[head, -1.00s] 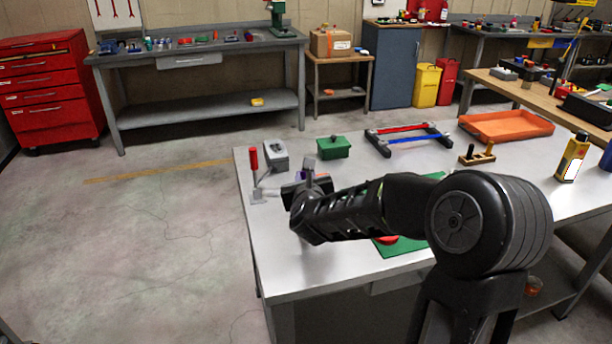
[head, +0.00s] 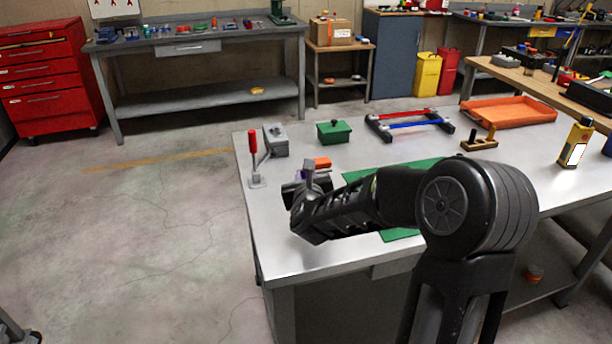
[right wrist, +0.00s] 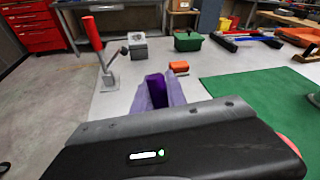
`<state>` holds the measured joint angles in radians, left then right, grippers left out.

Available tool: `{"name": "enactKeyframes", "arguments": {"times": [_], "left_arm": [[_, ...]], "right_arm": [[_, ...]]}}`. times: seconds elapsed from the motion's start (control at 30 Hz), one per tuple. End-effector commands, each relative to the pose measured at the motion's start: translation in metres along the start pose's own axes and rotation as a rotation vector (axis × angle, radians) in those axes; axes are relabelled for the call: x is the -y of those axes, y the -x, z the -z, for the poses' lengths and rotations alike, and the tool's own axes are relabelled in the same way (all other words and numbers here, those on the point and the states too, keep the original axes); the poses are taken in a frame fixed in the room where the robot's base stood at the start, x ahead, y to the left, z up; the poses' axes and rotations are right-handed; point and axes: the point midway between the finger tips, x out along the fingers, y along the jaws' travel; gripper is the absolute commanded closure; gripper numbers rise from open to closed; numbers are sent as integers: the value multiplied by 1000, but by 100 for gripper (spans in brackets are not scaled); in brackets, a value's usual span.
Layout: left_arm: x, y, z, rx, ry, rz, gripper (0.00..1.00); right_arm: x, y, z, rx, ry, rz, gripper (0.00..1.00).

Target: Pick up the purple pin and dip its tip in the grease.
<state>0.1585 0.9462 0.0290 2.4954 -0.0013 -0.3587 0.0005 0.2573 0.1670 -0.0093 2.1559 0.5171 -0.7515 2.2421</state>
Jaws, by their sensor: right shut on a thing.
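My right gripper (right wrist: 160,92) is shut on the purple pin (right wrist: 156,89), which shows as a dark purple piece between its fingers. In the head view the right gripper (head: 306,184) is over the near left part of the grey bench, with a bit of purple (head: 299,174) beside it. The pin's tip is hidden, and I cannot tell its height above the bench. I cannot make out any grease for certain. A reddish round edge (right wrist: 289,144) shows beside my gripper in the right wrist view. My left gripper is not in view.
A red-handled clamp (head: 254,160), a grey box (head: 275,140), a green lidded box (head: 334,132) and an orange block (head: 322,163) stand beyond the gripper. A green mat (head: 400,167) lies under my arm. A yellow bottle (head: 574,144) stands at right.

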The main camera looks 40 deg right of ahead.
Motion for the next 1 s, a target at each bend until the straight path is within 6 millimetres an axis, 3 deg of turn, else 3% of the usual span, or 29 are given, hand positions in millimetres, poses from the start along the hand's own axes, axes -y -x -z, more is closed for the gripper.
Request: {"name": "enactKeyframes", "arguments": {"times": [1.0], "left_arm": [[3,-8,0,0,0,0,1]], "right_arm": [[-2,-2,6,1,0,0,100]]}}
